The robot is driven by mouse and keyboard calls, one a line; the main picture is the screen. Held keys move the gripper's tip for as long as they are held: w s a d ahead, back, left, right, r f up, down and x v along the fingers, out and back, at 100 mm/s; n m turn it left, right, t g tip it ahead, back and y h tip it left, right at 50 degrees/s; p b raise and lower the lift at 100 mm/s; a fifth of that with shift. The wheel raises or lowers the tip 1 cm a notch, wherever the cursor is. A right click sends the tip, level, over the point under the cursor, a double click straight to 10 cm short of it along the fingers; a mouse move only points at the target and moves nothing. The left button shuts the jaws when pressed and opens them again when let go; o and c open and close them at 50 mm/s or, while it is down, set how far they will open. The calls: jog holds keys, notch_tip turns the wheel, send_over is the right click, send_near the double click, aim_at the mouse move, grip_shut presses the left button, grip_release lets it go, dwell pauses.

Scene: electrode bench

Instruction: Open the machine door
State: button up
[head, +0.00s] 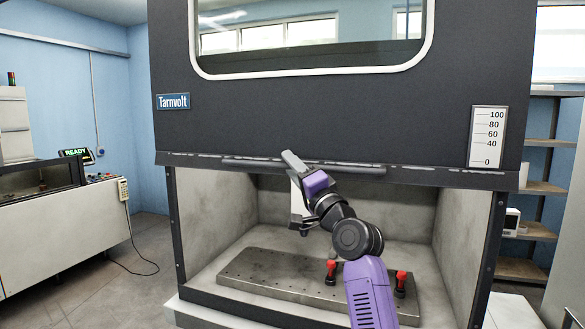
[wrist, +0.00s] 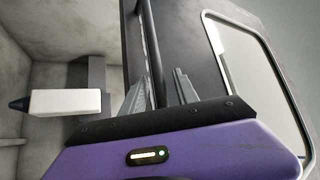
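The machine door (head: 330,112) is a dark panel with a window. Its lower edge hangs above an open chamber, so the space under it shows. A dark handle bar (head: 250,164) runs along the door's lower edge. My gripper (head: 293,161) is at the middle of the bar. In the wrist view, the handle bar (wrist: 152,45) passes between the two fingers of my gripper (wrist: 160,92). The fingers are apart, with a visible gap between the bar and the right finger. Whether the left finger touches the bar is unclear.
Inside the chamber, a drilled plate (head: 262,277) carries red-topped clamps (head: 401,281). A white block with a dark tip (wrist: 65,102) hangs in the chamber. A scale (head: 487,137) is at the door's right. Another machine (head: 55,225) stands left, shelves (head: 545,187) right.

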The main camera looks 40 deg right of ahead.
jog(key=b+v, duration=0.2)
jog(key=v, duration=0.5)
jog(key=shift+s+f, duration=0.15)
jog(key=shift+s, duration=0.25)
jog(key=s+a+f+n+g, duration=0.15)
jog(key=s+a+f, duration=0.35)
jog(key=f, duration=0.6)
jog(key=s+a+f+n+g+h, duration=0.1)
jog(key=s+a+f+n, duration=0.1)
jog(key=s+f, duration=0.75)
jog(key=s+a+f+n+g, duration=0.1)
jog(key=s+a+f+g, duration=0.2)
jog(key=f, duration=1.1)
jog(key=s+a+f+n+y, duration=0.1)
jog(key=s+a+n, duration=0.2)
jog(key=s, duration=0.7)
jog(key=s+a+f+n+g, duration=0.1)
jog(key=s+a+f+n, duration=0.1)
jog(key=s, duration=0.8)
jog(key=s+a+f+n+g+y, duration=0.1)
jog(key=s+a+n, duration=0.3)
jog(key=s, duration=0.6)
jog(key=shift+a+f+y, duration=0.15)
jog(key=shift+a+y, duration=0.15)
jog(key=shift+a, duration=0.65)
